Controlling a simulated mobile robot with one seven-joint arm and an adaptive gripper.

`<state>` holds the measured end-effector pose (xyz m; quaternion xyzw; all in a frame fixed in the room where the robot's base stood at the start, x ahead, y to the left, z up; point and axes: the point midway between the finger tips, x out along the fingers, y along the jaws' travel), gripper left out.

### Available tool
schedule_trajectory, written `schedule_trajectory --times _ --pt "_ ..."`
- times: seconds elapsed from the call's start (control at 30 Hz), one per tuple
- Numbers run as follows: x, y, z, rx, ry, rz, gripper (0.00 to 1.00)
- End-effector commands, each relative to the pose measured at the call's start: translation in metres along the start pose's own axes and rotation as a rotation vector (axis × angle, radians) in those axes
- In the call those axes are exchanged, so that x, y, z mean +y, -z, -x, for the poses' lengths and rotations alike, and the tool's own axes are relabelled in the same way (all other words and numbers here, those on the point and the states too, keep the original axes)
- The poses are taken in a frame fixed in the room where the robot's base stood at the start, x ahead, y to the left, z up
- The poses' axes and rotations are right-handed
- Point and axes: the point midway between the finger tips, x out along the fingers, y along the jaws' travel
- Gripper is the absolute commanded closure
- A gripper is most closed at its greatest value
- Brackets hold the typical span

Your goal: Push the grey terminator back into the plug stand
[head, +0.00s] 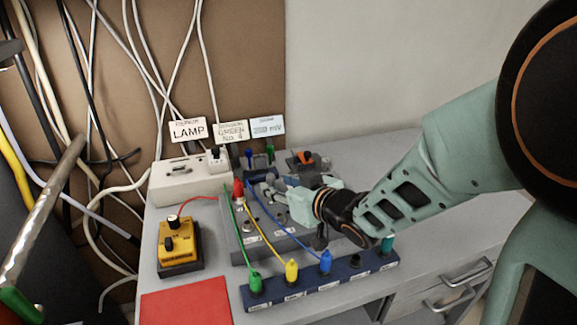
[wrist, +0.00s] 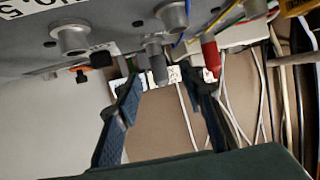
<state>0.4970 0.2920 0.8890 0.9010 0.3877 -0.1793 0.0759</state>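My gripper (head: 283,193) reaches over the grey panel unit (head: 282,243) from the right, its fingers pointing left and away. In the wrist view my gripper (wrist: 166,84) is open, with two dark blue fingers apart. A grey plug (wrist: 159,70), which looks like the terminator, sits in a socket of the unit. It shows between the fingertips, with gaps at both sides. In the head view I cannot make it out behind my gripper. The dark blue plug stand (head: 322,288) lies in front, holding green, yellow, blue and teal plugs; one position (head: 356,262) between blue and teal has no coloured plug.
A red plug (head: 238,190) stands left of my gripper and shows beside the right finger (wrist: 210,56). Green, yellow and blue leads cross the unit to the stand. A yellow box (head: 180,242), white socket box (head: 190,181) and red mat (head: 185,303) are at left.

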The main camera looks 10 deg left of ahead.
Motion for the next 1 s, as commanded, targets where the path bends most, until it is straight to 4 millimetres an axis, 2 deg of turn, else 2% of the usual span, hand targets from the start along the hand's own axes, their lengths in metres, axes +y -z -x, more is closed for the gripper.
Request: schedule_trajectory --times 0.2,0.3,0.6,0.9,1.0 --pt "0.000 -0.002 -0.035 -0.002 0.001 0.000 0.64" --pt "0.000 -0.002 -0.045 -0.001 0.000 0.001 0.64" --pt "0.001 0.000 -0.048 0.000 -0.002 0.000 0.65" --pt "0.001 0.000 -0.048 0.000 -0.002 0.000 0.98" --pt "0.001 0.000 -0.048 0.000 -0.002 0.000 1.00"
